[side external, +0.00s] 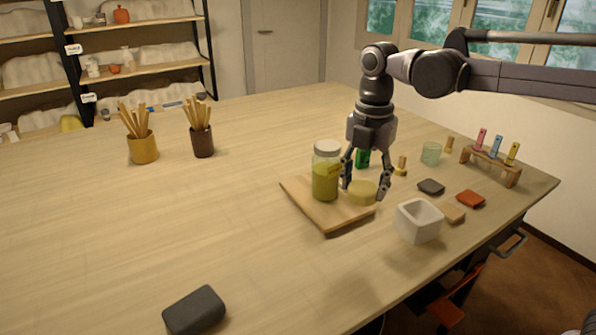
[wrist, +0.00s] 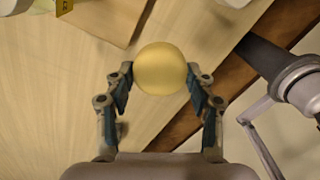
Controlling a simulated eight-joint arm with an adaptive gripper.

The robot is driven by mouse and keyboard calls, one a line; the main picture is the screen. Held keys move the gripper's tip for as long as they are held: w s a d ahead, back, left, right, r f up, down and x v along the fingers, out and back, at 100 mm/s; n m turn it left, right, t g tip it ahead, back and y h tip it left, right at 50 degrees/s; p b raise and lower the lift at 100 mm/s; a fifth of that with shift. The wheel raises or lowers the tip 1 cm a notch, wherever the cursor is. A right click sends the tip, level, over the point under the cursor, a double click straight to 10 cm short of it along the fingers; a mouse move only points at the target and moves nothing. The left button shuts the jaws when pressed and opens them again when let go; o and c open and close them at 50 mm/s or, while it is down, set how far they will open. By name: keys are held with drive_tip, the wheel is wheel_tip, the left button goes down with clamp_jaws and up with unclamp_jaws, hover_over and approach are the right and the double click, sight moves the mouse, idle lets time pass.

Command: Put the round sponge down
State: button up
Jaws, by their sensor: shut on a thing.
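The round sponge (wrist: 161,68) is a pale yellow disc held between the two fingers of my gripper (wrist: 160,80). In the side view the sponge (side external: 362,192) shows between the fingertips of my gripper (side external: 366,184), which points down. It overlaps the right part of a wooden board (side external: 322,212) there, beside a jar of green stuff (side external: 326,175). Whether it touches the board or hangs above the table cannot be told for sure. In the wrist view the board (wrist: 108,18) lies up and left of the sponge.
A white square bowl (side external: 419,222) stands right of the board. Dark grey (side external: 431,187), red (side external: 470,199) and tan (side external: 453,213) pieces lie beyond it. A small rack (side external: 490,165), a glass (side external: 431,153) and two tool pots (side external: 143,148) stand farther off. The front-left table is mostly clear.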

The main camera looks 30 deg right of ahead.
drive_tip(key=s+d+f, duration=0.1)
drive_tip(key=s+d, duration=0.7)
drive_tip(key=s, duration=0.1)
drive_tip(key=shift+m, duration=0.4)
drive_tip(key=w+a+f, duration=0.1)
drive_tip(key=a+f, duration=0.1)
drive_tip(key=a, duration=0.1)
drive_tip(key=a+f, duration=0.2)
drive_tip(key=a, duration=0.2)
drive_tip(key=w+a+f, duration=0.1)
drive_tip(key=a+f, duration=0.2)
drive_tip(key=a, duration=0.1)
drive_tip(key=shift+w+a, duration=0.15)
drive_tip(key=shift+w, duration=0.2)
drive_tip(key=shift+f, duration=2.1)
drive_tip(key=shift+f, duration=0.1)
drive_tip(key=o, duration=0.8)
drive_tip(key=shift+o, duration=0.2)
